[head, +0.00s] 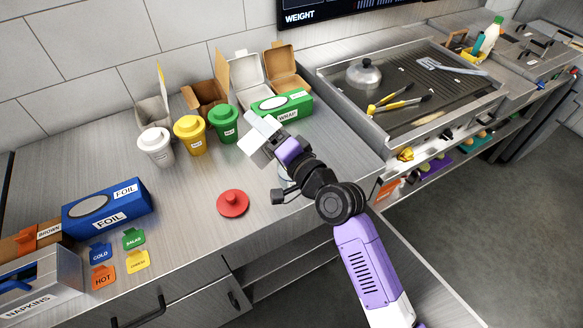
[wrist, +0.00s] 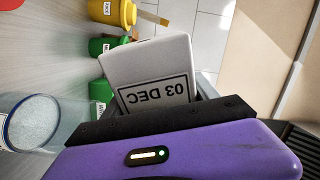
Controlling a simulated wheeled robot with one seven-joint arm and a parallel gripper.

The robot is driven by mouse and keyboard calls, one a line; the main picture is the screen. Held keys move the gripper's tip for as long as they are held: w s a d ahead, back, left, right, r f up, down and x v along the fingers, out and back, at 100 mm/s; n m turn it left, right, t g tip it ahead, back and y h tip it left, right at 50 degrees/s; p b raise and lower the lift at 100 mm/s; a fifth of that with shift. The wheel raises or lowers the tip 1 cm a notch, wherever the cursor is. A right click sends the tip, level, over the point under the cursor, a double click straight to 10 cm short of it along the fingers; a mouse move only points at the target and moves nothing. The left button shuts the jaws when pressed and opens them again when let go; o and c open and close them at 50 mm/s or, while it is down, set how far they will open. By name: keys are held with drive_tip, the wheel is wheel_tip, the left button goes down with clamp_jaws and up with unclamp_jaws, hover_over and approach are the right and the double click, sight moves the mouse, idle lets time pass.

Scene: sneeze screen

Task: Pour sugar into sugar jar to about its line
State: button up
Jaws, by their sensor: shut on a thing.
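A white carton (head: 263,137) is held in my gripper (head: 283,148) above the counter. In the wrist view the carton (wrist: 150,68) shows a label reading "03 DEC", and my gripper (wrist: 165,108) is shut on it. The carton looks tilted in the head view. A clear jar (wrist: 38,122) with whitish grainy contents is at the left of the wrist view, beside my gripper. Its line and exact level cannot be made out. In the head view the jar is mostly hidden behind my arm. A red lid (head: 232,204) lies on the counter.
White (head: 156,148), yellow (head: 190,134) and green (head: 224,125) lidded containers stand behind left. A green wrap box (head: 281,106) and open cartons are at the back. A blue foil box (head: 108,208) and tags lie left. A griddle (head: 415,95) is right.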

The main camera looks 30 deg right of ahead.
drive_tip(key=shift+a+r+n+b, duration=0.1)
drive_tip(key=shift+r+n+b, duration=0.25)
drive_tip(key=shift+n, duration=0.6)
drive_tip(key=shift+r+n+b, duration=0.2)
drive_tip(key=shift+n+b, duration=0.35)
drive_tip(key=shift+n, duration=0.35)
drive_tip(key=shift+a+r+n+b, duration=0.1)
drive_tip(key=shift+r+n+b, duration=0.25)
drive_tip(key=shift+n, duration=0.6)
drive_tip(key=shift+f, duration=0.15)
drive_tip(key=n+b, duration=0.3)
drive_tip(key=shift+d, duration=0.2)
